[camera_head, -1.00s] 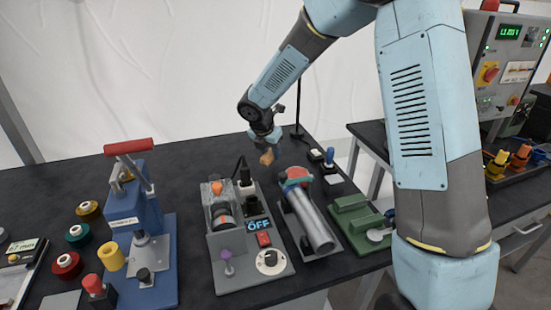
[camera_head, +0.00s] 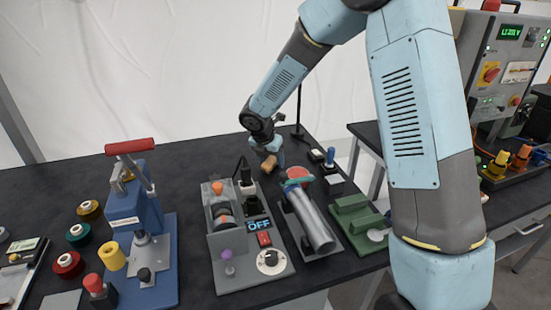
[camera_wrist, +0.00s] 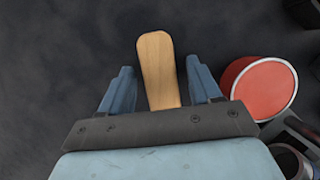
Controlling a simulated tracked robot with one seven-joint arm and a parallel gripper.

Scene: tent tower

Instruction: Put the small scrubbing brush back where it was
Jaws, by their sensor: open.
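The small scrubbing brush shows as a light wooden piece (camera_wrist: 158,70) in the wrist view. In the head view it is a small tan shape (camera_head: 268,164) at the back of the black bench, behind the grey machines. My gripper (camera_wrist: 160,84) is open around it, one blue finger on each side, with a gap visible on both sides. In the head view my gripper (camera_head: 270,157) is low over the bench top. The bristles are hidden, and I cannot tell whether the brush rests fully on the bench.
The grey OFF-labelled machine (camera_head: 245,240) stands in front. A blue press (camera_head: 135,215) is at the left. Bare bench lies left of the brush.

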